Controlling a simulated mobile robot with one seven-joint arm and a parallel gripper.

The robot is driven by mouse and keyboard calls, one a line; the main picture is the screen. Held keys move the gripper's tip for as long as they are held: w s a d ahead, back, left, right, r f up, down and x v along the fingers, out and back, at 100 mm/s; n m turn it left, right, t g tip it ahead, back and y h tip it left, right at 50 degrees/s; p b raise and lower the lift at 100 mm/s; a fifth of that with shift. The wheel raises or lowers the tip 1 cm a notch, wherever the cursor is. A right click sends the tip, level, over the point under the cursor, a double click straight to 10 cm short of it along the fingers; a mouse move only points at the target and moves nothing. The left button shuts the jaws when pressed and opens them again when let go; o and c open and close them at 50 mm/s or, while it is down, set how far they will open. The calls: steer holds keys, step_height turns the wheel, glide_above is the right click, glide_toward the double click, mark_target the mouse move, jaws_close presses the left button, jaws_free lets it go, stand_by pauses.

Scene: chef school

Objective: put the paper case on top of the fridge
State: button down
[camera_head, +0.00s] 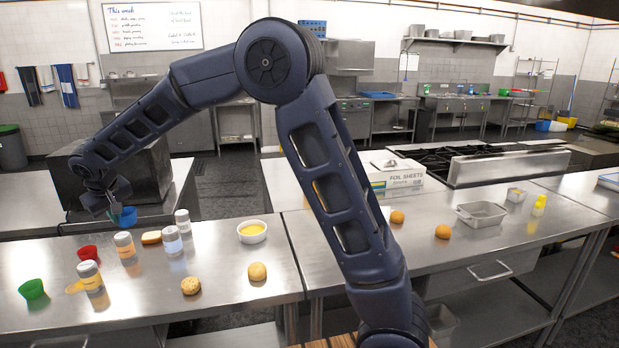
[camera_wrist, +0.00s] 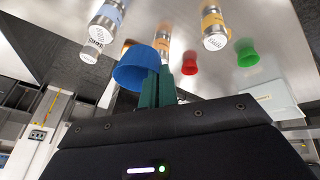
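A red paper case (camera_head: 89,253) and a green paper case (camera_head: 33,289) stand on the counter. A dark box-shaped appliance (camera_head: 150,175) stands on the counter behind my gripper; I cannot tell for certain that it is the fridge.
Shakers (camera_head: 125,247), bread (camera_head: 151,237), a bowl of yellow food (camera_head: 252,232) and cookies (camera_head: 190,286) stand on the near steel counter (camera_head: 215,260). A foil sheets box (camera_head: 400,178) and stove (camera_head: 505,163) are to the right. An aisle separates the left counters.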

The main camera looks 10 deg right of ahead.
steer(key=w+d+m+h, duration=0.1)
steer(key=w+d+m, duration=0.2)
steer(key=w+d, duration=0.9)
steer(key=w+d+m+h, duration=0.25)
steer(key=w+d, duration=0.65)
steer(key=w, duration=0.6)
steer(key=w+d+m, duration=0.2)
steer(key=w+d, duration=0.4)
steer(key=d, duration=0.5)
steer(key=w+d+f+m+g+h, duration=0.15)
steer(key=w+d, duration=0.35)
steer(key=d, duration=0.5)
steer(key=w+d+m+t, duration=0.1)
steer(key=w+d+m, duration=0.2)
steer(key=w+d, duration=0.55)
steer(key=shift+g, duration=0.25)
steer(key=s+f, duration=0.1)
steer(key=f, duration=0.5)
steer(key=s+d+f, duration=0.1)
steer(key=f, duration=0.6)
steer(key=d+f, duration=0.1)
steer(key=f, duration=0.5)
steer(key=shift+s+d+f, duration=0.15)
steer(key=shift+s+d, duration=0.1)
steer(key=shift+s, duration=0.15)
steer(key=shift+f, duration=0.1)
steer(key=c, duration=1.7)
jaws_free()
